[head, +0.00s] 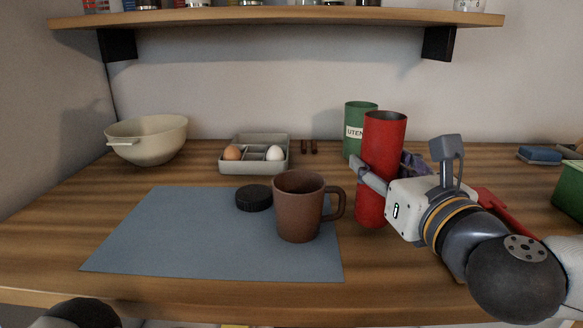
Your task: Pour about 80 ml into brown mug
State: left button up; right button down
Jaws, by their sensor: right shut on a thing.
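The brown mug (298,207) stands upright on the right part of the blue-grey mat (160,235), its handle pointing right. My right gripper (381,172) is shut on a tall red cylindrical container (383,135). The red container is upright, just right of the mug's handle and apart from it. I cannot tell whether its base touches the table, and its contents do not show. A round black lid (254,198) lies on the mat behind and left of the mug. My left gripper is not in view; only a dark part of my left arm shows at the bottom left.
A green utensil canister (359,118) stands right behind the red container. A tray (281,162) with a brown and a white egg and a beige bowl (150,138) stand at the back. A shelf (280,16) hangs above. The mat's left part is clear.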

jog(key=shift+w+r, duration=0.1)
jog(key=shift+w, duration=0.05)
jog(key=shift+r, duration=0.1)
jog(key=shift+a+r+n, duration=0.1)
jog(key=shift+n, duration=0.2)
